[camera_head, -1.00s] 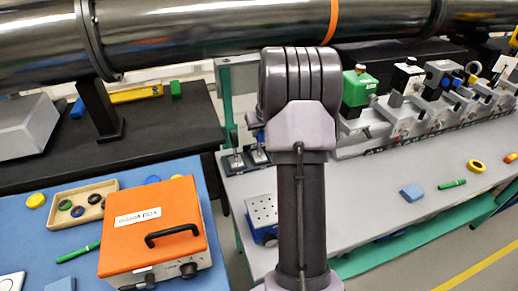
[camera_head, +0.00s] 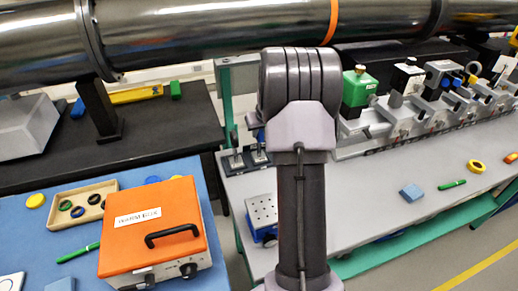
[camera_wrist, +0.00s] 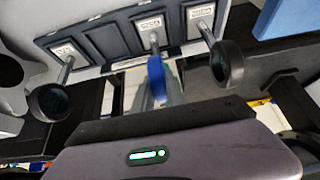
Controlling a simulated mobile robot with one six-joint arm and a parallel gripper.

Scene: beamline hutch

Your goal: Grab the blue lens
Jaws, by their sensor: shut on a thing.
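The blue lens (camera_wrist: 156,78) is seen nearly edge-on in the middle of the wrist view, at the end of a thin post by the middle label of a dark rack (camera_wrist: 105,38). My gripper (camera_wrist: 158,100) is at the blue lens and shut on it; the fingertips are hard to make out. A black-rimmed lens on a post (camera_wrist: 48,102) stands to the left, and another black-rimmed lens (camera_wrist: 226,64) to the right, both apart from the blue one. In the head view my arm hides the blue lens and my gripper; part of the rack (camera_head: 236,163) shows left of the arm.
A grey bench (camera_head: 375,185) carries a row of instruments behind, and a blue block (camera_head: 411,194) and green pen (camera_head: 452,184) at right. An orange case (camera_head: 150,228) and wooden tray (camera_head: 60,221) are on the blue table. A large steel pipe (camera_head: 200,35) crosses above.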

